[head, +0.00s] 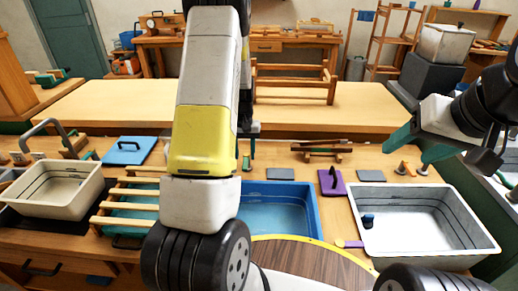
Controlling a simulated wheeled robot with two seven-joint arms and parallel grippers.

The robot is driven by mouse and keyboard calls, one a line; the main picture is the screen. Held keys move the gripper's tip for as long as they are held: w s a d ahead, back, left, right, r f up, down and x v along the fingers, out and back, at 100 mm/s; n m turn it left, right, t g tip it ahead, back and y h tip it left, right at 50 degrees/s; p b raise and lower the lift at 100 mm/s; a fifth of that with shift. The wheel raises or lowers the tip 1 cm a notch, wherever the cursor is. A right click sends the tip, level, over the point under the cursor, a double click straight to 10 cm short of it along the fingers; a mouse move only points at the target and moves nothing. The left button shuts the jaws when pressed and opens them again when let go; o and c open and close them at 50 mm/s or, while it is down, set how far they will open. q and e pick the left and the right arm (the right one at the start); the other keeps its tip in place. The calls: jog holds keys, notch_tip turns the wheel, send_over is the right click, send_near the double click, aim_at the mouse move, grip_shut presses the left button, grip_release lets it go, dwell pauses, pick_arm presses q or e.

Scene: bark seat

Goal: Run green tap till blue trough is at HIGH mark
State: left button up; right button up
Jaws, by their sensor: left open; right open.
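The blue trough (284,215) is set in the bench right of centre. My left arm covers its left part. Dark lines run along its inner wall, but I cannot read a HIGH mark or tell the water level. I cannot pick out the green tap for certain; my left arm may hide it. My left gripper (249,142) is mostly hidden behind that arm, with only a dark part and what looks like a teal tip showing beyond the trough. My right gripper (414,148) is open and empty, its teal fingers above the bench behind the white trough (440,247).
A cream basin (55,190) with a grey tap (44,128) stands at left, near a slatted wooden rack (128,205). A blue board (130,150) and a purple board (331,182) lie on the bench. A small blue object (368,220) sits in the white trough.

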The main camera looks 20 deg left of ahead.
aim_at(245, 165)
pick_arm(q)
jog(key=shift+f, duration=2)
grip_shut()
